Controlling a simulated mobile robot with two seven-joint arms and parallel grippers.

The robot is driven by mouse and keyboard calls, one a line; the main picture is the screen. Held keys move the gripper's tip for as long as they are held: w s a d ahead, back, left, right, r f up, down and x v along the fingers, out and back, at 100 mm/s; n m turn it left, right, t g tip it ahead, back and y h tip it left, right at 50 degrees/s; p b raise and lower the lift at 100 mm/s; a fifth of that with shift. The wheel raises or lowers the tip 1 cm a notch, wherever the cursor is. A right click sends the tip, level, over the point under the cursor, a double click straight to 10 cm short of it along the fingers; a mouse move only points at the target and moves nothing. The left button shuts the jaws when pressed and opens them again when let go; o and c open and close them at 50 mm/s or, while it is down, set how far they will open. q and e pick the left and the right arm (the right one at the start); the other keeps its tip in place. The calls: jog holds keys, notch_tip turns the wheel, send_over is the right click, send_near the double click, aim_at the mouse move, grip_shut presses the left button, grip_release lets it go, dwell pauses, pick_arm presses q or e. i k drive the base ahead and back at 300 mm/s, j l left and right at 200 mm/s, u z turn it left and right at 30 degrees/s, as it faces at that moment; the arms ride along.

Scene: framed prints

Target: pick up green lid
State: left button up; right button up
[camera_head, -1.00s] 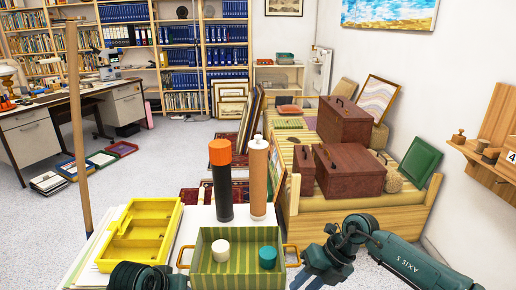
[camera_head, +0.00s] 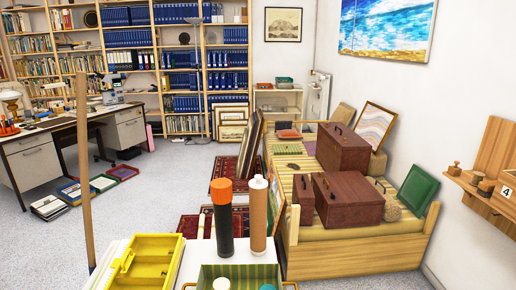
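A striped green tray (camera_head: 205,271) with brass handles is cut off by the bottom edge of the head view. In it, the top of a small round teal-green lid-like piece (camera_head: 267,287) just shows at the right. A white round piece (camera_head: 221,284) stands to its left. Most of the teal piece and the tray floor are out of frame. A flat dark green square piece (camera_head: 418,190) with a raised rim leans at the right end of the wooden bench. I cannot tell which green piece is the lid. Neither gripper shows.
A black tube with an orange cap (camera_head: 222,222) and a brown tube with a white cap (camera_head: 258,217) stand just behind the tray. A yellow compartment box (camera_head: 150,262) lies left. A wooden pole (camera_head: 84,180) rises at left. The wooden bench (camera_head: 350,258) holds brown cases.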

aim_at(285, 149)
jog(key=u, duration=0.35)
jog(key=j+u, duration=0.25)
jog(key=u, duration=0.15)
jog(key=j+u, duration=0.35)
jog(key=i+j+u, duration=0.45)
jog(key=j, duration=0.25)
jog(key=i+j+u, duration=0.9)
jog(key=i, duration=0.15)
jog(key=i+z, duration=0.25)
jog(key=i, duration=0.2)
jog(key=i+z, duration=0.25)
jog(key=i, duration=0.25)
jog(key=i+j+z, duration=0.25)
jog(key=i, duration=0.2)
jog(key=i+l+z, duration=0.1)
jog(key=i+z, duration=0.65)
jog(key=i+j+z, duration=0.15)
jog(key=i+z, duration=0.2)
jog(key=i, duration=0.15)
jog(key=i+z, duration=0.3)
jog(key=i, duration=0.45)
jog(key=i+z, duration=0.3)
jog(key=i, duration=0.5)
